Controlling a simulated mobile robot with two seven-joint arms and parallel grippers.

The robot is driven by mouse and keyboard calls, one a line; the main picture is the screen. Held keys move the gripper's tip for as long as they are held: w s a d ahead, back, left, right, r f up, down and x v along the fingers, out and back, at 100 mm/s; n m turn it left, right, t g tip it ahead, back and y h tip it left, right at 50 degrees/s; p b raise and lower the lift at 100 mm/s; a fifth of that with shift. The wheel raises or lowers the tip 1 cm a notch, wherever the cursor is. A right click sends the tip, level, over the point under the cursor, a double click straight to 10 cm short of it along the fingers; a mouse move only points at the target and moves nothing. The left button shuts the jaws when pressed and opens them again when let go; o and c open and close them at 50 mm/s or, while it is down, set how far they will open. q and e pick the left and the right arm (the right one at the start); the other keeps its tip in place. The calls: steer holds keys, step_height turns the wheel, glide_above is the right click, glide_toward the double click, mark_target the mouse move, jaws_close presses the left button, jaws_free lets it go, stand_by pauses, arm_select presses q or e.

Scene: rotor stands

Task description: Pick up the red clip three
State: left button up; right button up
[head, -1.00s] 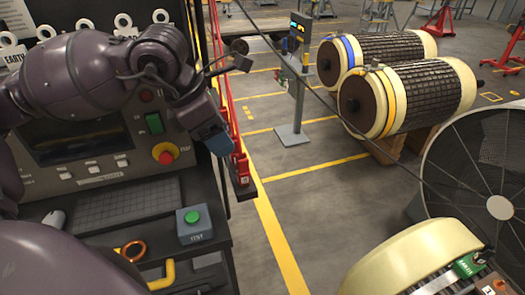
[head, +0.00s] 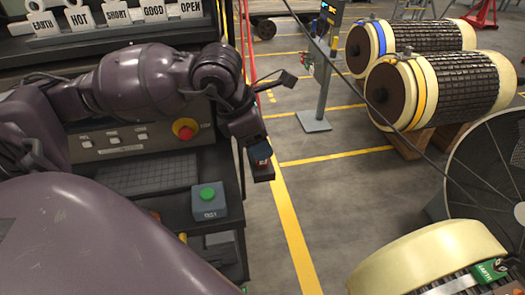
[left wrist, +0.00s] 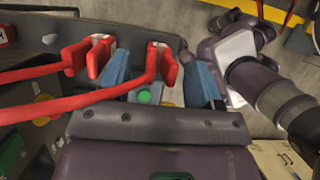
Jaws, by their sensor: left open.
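My left gripper (head: 258,158) is at the right edge of the console in the head view, pointing down. It hides most of the red clips there. In the left wrist view my left gripper (left wrist: 160,80) is open, its two blue fingers apart. One red clip (left wrist: 160,62) stands between the fingers. Another red clip (left wrist: 97,55) stands just left of the left finger and partly overlaps it. Red cables run left from both clips. A further red clip (left wrist: 5,35) shows at the left edge. I cannot read the numbers on the clips between or beside the fingers.
A grey box with a green button (head: 207,193) stands on the console near the gripper. A red stop knob (head: 185,128) is behind it. A post (head: 320,80) and wound rotors (head: 440,85) stand farther right. The floor between is clear.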

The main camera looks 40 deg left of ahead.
arm_select(q)
steer(key=shift+x, duration=1)
steer(key=shift+r, duration=0.1)
steer(key=c, duration=1)
steer(key=shift+c, duration=0.2)
steer(key=shift+r, duration=0.15)
step_height(320, 180, up, 20)
steer(key=p, duration=0.1)
steer(key=shift+p, duration=0.35)
